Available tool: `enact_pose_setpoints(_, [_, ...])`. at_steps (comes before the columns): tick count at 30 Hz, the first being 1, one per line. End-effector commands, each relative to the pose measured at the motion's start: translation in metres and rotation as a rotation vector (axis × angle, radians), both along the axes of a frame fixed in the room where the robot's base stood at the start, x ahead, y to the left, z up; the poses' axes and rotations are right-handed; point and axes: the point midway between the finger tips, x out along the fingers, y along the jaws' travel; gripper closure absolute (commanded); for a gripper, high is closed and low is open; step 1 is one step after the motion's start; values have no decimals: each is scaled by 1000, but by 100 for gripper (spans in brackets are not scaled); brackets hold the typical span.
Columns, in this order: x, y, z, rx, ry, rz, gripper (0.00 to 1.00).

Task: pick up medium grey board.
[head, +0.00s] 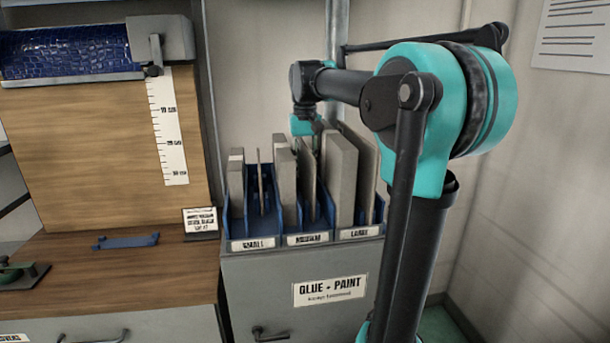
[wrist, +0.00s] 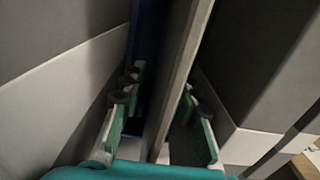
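The compartment labelled medium (head: 307,239) of the blue rack holds a thick grey board (head: 285,185) and a thinner grey board (head: 307,175), both upright. My gripper (head: 312,142) points down into the rack above this compartment, partly hidden by boards and my arm. In the wrist view a thin grey board (wrist: 177,80) stands on edge between the two open fingers of my gripper (wrist: 160,100). The left finger is apart from the board; the right finger is close beside it, and I cannot tell whether it touches. Thicker boards flank the fingers on both sides.
The small compartment (head: 252,243) on the left and the large compartment (head: 358,233) on the right hold more upright boards, leaving narrow gaps. The rack stands on a grey cabinet (head: 300,265). A wooden bench (head: 120,270) with a blue handle-like part (head: 126,241) lies left.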

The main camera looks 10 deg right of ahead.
Motion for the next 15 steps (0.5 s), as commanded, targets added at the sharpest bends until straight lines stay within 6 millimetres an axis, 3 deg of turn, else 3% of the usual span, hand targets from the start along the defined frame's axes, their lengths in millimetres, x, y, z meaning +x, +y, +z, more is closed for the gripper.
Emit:
enact_pose_setpoints(4, [0,0,-14,0,0,0,69])
enact_pose_setpoints(12, [0,0,-17,0,0,0,69])
enact_pose_setpoints(15, [0,0,-17,0,0,0,81])
